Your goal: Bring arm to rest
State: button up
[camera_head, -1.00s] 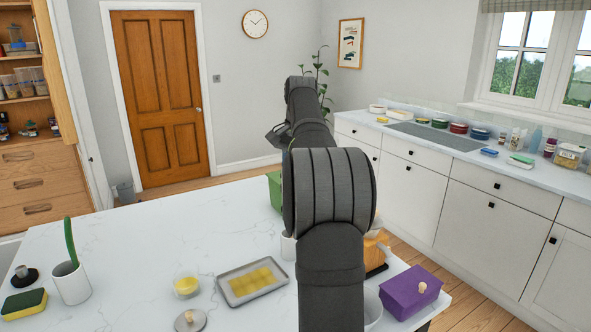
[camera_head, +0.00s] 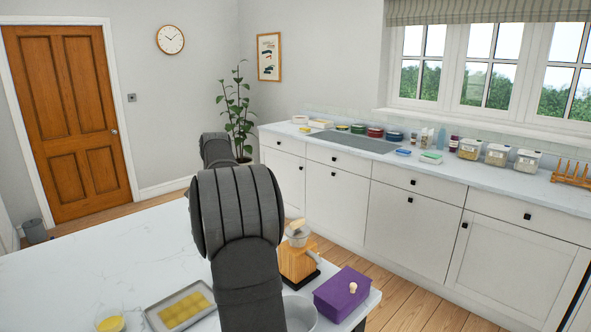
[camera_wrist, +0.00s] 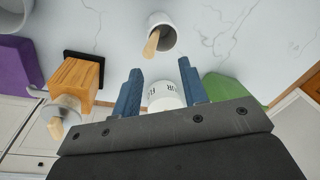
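My arm (camera_head: 245,245) rises at the front of the white worktop in the head view and hides my gripper there. In the wrist view my gripper (camera_wrist: 158,78) has its two blue fingers apart, with nothing visibly clamped between them. A white container with dark lettering (camera_wrist: 164,92) shows in the gap between the fingers, partly hidden by the gripper body; whether it touches them I cannot tell. A white cup with a wooden handle in it (camera_wrist: 165,32) stands on the worktop beyond the fingertips.
The worktop (camera_head: 60,275) carries a tray of yellow pieces (camera_head: 183,308), a wooden grinder (camera_head: 297,262) and a purple box (camera_head: 341,295). A green object (camera_wrist: 228,88) lies beside the right finger. A window-side counter (camera_head: 470,178) holds several containers. The worktop's left part looks clear.

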jog(key=f, duration=0.8)
jog(key=shift+w+a, duration=0.3)
jog(key=shift+r, duration=0.4)
jog(key=shift+f, duration=0.1)
notch_tip(320, 180, up, 17)
jog(key=s+d, duration=0.1)
jog(key=f, duration=1.1)
jog(key=w+a+f, duration=0.1)
jog(key=f, duration=0.5)
jog(key=shift+f, duration=0.3)
notch_tip(320, 180, up, 12)
jog(key=f, duration=0.1)
jog(key=s+d+f+y, duration=0.1)
jog(key=s+d, duration=0.1)
jog(key=d, duration=0.5)
jog(key=s+d+f+n+y, duration=0.1)
jog(key=s+d+f, duration=0.1)
jog(key=d, duration=0.5)
jog(key=s+d+f+n+y, duration=0.1)
jog(key=s+d, duration=0.2)
jog(key=d, duration=0.4)
jog(key=shift+d+f, duration=0.25)
jog(key=shift+d, duration=0.1)
